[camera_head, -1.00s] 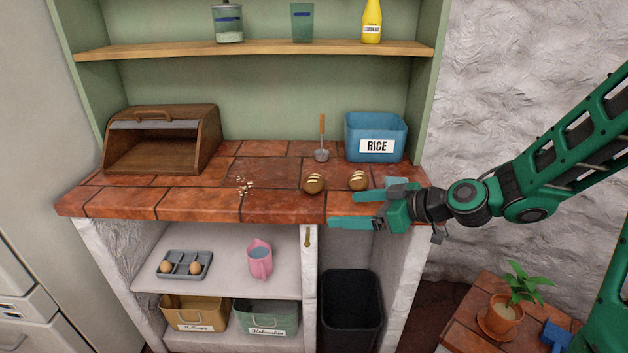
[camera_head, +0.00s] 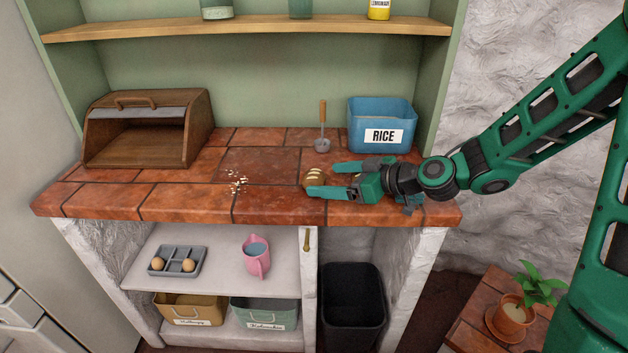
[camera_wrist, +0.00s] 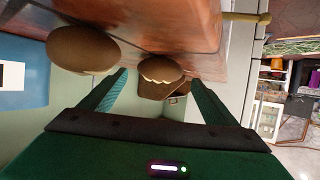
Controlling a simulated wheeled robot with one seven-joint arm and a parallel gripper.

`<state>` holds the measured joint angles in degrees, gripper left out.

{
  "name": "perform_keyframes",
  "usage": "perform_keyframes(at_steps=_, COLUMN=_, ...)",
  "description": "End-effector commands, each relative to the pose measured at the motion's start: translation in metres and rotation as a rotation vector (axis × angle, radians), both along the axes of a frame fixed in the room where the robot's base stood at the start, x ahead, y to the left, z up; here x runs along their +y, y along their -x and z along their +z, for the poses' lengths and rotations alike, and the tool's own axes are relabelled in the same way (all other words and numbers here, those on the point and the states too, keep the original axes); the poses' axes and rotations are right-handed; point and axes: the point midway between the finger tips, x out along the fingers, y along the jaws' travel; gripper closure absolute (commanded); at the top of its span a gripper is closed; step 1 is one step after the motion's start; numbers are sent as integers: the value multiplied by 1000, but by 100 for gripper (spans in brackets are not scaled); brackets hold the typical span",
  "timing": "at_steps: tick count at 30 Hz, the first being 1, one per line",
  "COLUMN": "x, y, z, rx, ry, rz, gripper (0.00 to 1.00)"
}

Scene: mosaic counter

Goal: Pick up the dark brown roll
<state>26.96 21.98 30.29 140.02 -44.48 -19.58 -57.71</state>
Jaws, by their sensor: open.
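A brown roll with pale stripes (camera_head: 317,175) lies on the tiled counter, at the open end of my gripper (camera_head: 326,179). In the wrist view this darker roll (camera_wrist: 160,70) shows between my gripper's fingertips (camera_wrist: 159,78), with pale scoring on it. My gripper is open, its two fingers spread to either side of the roll; I cannot tell whether they touch it. A second, lighter brown roll (camera_wrist: 83,50) shows in the wrist view outside the left finger. In the head view my gripper hides that second roll.
The blue rice bin (camera_head: 382,122) stands behind my gripper, with a wooden-handled scoop (camera_head: 323,130) left of it. A wooden bread box (camera_head: 150,128) is at the counter's left. Crumbs (camera_head: 237,182) lie mid-counter. The counter's front edge (camera_head: 250,217) is close to my gripper.

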Motion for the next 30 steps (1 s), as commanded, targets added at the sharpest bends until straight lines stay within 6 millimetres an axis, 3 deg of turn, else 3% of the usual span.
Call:
perform_keyframes(at_steps=15, x=39, y=-31, z=-17, rx=1, ry=-1, rz=1, gripper=18)
perform_keyframes(at_steps=25, x=43, y=-35, z=-19, rx=0, ry=0, rz=-1, gripper=18)
perform_keyframes(at_steps=30, x=43, y=-35, z=-19, rx=0, ry=0, rz=-1, gripper=59)
